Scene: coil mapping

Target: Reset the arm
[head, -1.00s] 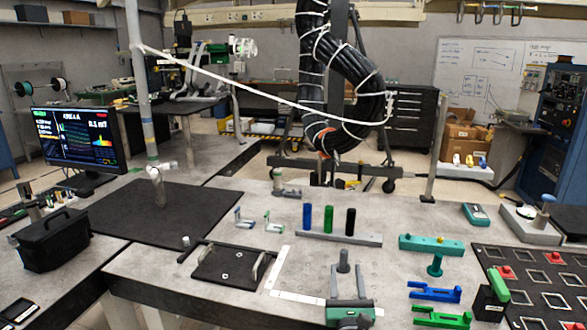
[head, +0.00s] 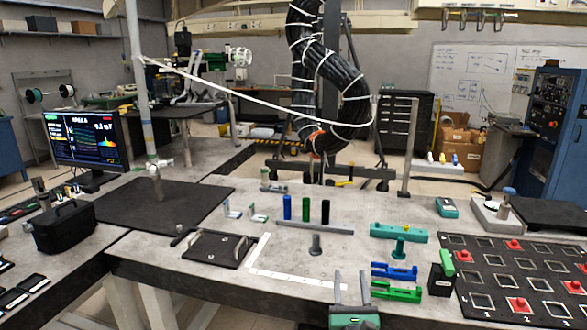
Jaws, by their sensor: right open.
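My right gripper (head: 352,288) is at the bottom middle of the head view, in front of the table's near edge in the picture. Its two grey fingers stand apart with nothing between them. A grey peg-like piece (head: 316,244) stands on the grey table (head: 215,271), ahead and to the left of the fingers, apart from them. My left gripper and its arm are not in view.
A white L-shaped strip (head: 290,277) and a black tray (head: 219,249) lie left of the gripper. Blue (head: 394,271) and green (head: 397,292) holders and a black slotted board (head: 500,262) lie right. A rack (head: 303,226) holds blue, green and black cylinders.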

